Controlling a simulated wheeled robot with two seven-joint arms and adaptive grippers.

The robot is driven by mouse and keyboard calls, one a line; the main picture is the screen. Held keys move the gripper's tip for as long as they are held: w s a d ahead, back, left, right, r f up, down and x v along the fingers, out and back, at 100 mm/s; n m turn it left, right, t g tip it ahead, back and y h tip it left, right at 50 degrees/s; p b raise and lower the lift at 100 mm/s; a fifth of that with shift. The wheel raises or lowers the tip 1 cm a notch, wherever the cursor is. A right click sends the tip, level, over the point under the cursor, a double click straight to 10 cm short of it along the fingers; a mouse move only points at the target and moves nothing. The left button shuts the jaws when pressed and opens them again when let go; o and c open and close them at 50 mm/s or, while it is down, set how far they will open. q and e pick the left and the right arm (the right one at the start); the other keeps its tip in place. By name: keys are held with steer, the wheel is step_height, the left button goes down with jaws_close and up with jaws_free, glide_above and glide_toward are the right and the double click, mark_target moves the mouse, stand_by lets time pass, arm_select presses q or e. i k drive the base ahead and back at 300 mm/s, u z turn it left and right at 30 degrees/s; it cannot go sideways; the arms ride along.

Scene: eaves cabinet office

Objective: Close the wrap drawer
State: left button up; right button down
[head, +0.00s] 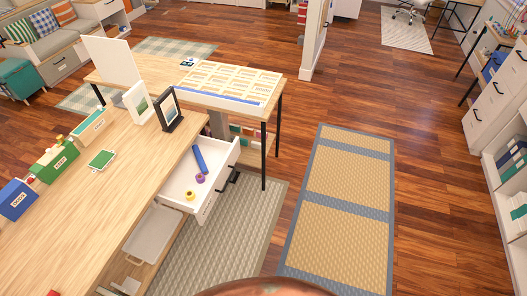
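The open white drawer (218,164) juts out to the right from under the wooden desk (130,165) in the head view. I take it to be the wrap drawer, though no label on it is readable. Inside lie a blue roll (199,159), a purple tape ring (201,179) and a yellow tape ring (190,194). Dark handles show on the drawer's front face, which is seen steeply from above. Neither of my grippers is in view, and nothing touches the drawer.
A grey mat (235,240) lies below the drawer, and a tan mat with grey bands (340,185) lies to the right. A side table (275,90) with a dark leg stands behind the drawer. Picture frames (168,110) stand on the desk. White cabinets (495,105) line the right.

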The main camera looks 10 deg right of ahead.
mark_target(220, 157)
steer(key=z, duration=0.1)
steer(key=i, duration=1)
steer(key=u, duration=0.35)
